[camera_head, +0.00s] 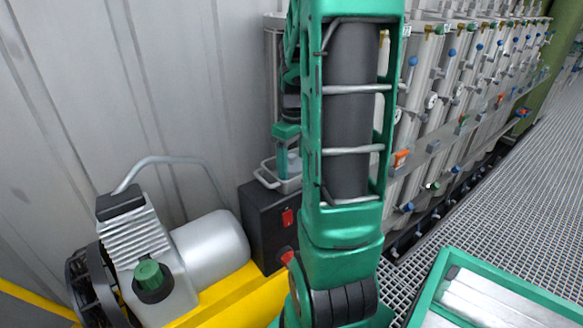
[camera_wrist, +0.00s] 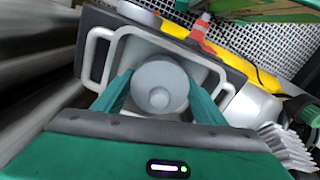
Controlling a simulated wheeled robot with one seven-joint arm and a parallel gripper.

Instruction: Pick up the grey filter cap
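The grey filter cap (camera_wrist: 160,86) is a round, pale grey disc with a small raised knob. In the wrist view it sits in the middle, over a grey tray-like housing with a handle loop at each side (camera_wrist: 100,46). My gripper (camera_wrist: 160,80) has one green finger on each side of the cap, close against its edges. I cannot tell whether the fingers press on it. In the head view my gripper (camera_head: 285,158) points down at the handled housing, beside my arm. The cap is largely hidden there.
A black box (camera_head: 262,225) with a red switch stands under the housing. A compressor with a silver tank (camera_head: 212,246) and green knob is at left on a yellow frame (camera_head: 235,301). A corrugated wall is behind. Membrane vessels (camera_head: 450,70) stand right, and a green-rimmed crate (camera_head: 520,287) is lower right.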

